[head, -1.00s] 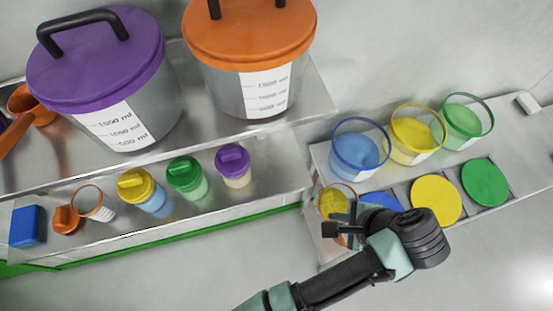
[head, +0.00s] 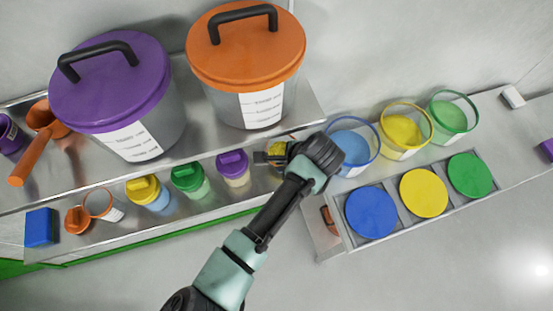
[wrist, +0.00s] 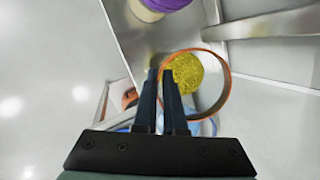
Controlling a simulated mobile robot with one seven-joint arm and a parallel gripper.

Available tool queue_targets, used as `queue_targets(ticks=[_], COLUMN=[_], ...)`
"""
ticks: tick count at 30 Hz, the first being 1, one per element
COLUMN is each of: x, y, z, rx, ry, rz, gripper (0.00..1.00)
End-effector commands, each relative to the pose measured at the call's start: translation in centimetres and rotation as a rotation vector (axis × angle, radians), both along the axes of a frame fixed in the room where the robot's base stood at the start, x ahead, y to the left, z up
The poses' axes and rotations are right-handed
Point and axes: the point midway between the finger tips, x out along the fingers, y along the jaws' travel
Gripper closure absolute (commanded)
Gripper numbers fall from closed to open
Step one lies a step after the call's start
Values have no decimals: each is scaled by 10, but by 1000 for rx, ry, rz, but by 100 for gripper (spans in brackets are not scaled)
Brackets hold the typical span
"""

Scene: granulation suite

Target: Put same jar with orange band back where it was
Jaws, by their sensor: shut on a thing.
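My gripper (head: 268,158) is shut on an open clear jar with an orange band (wrist: 226,85), holding yellow powder. In the wrist view the gripper's fingertips (wrist: 161,78) meet the jar's rim at its left side. In the head view the jar (head: 277,147) is mostly hidden behind my gripper, with only yellow powder showing. It is near the right end of the lower shelf (head: 140,222), right of the purple-lidded jar (head: 233,164). I cannot tell whether it touches the shelf. Another open jar with an orange rim (head: 103,205) stands at the shelf's left.
Jars with green (head: 188,177) and yellow (head: 143,189) lids, an orange lid (head: 77,220) and a blue block (head: 41,226) line the lower shelf. Large purple-lidded (head: 110,85) and orange-lidded (head: 246,50) containers stand above. A bench at right holds blue, yellow and green tubs (head: 449,118).

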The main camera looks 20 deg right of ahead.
Motion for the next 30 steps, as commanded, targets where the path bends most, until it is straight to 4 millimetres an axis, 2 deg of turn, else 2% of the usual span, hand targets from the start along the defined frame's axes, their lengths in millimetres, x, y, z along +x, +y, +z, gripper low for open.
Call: queue_targets(ticks=[6, 10, 28, 30], x=[21, 18, 18, 18], y=[8, 7, 7, 7], z=[1, -22, -36, -35], rx=[2, 2, -1, 0], ry=[-1, 2, -2, -1], rz=[0, -1, -1, 0], gripper=[100, 100, 100, 83])
